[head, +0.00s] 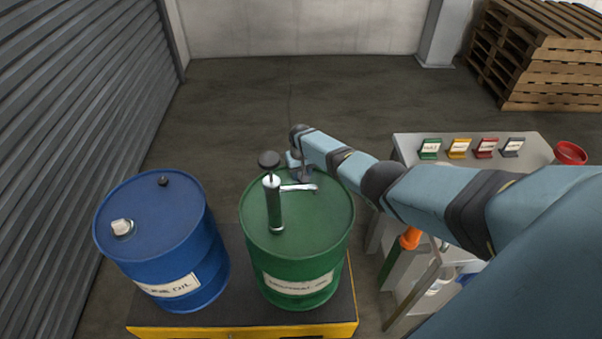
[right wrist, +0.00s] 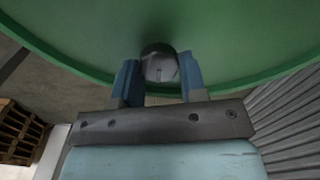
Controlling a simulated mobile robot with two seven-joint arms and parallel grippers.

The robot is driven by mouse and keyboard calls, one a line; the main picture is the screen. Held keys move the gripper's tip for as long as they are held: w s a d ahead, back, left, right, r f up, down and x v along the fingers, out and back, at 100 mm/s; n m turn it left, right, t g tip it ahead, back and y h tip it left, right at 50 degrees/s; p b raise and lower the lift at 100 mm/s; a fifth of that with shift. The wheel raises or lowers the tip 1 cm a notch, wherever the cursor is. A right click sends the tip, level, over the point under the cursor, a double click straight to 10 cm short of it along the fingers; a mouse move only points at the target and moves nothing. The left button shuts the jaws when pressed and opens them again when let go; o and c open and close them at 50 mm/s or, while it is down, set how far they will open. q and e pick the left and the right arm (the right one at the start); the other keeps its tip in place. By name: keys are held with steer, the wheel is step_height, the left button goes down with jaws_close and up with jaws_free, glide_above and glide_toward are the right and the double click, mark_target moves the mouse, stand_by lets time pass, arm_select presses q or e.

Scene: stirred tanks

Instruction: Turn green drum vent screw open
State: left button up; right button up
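The green drum (head: 296,255) stands upright on a yellow-edged pallet, and its top also fills the upper part of the right wrist view (right wrist: 240,55). My right gripper (head: 294,168) is over the far edge of the drum's top. In the right wrist view the blue fingers (right wrist: 160,80) stand on either side of a dark round screw (right wrist: 160,66) near the drum's rim. I cannot tell if they touch it or stand just clear. The screw is hidden behind the gripper in the head view. My left gripper is out of view.
A green hand pump (head: 274,205) with a metal spout stands on the green drum, close to my gripper. A blue drum (head: 170,245) stands to the left. A grey cart (head: 535,150) with several coloured labels is to the right. Wooden pallets (head: 550,75) are stacked behind.

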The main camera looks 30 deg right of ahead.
steer(key=shift+n, duration=0.3)
steer(key=n, duration=0.4)
steer(key=shift+a, duration=0.1)
steer(key=n+b, duration=0.1)
steer(key=n, duration=0.8)
steer(key=shift+s+a, duration=0.1)
steer(key=n, duration=0.4)
steer(key=shift+b, duration=0.4)
steer(key=o, duration=0.9)
steer(key=shift+o, duration=0.2)
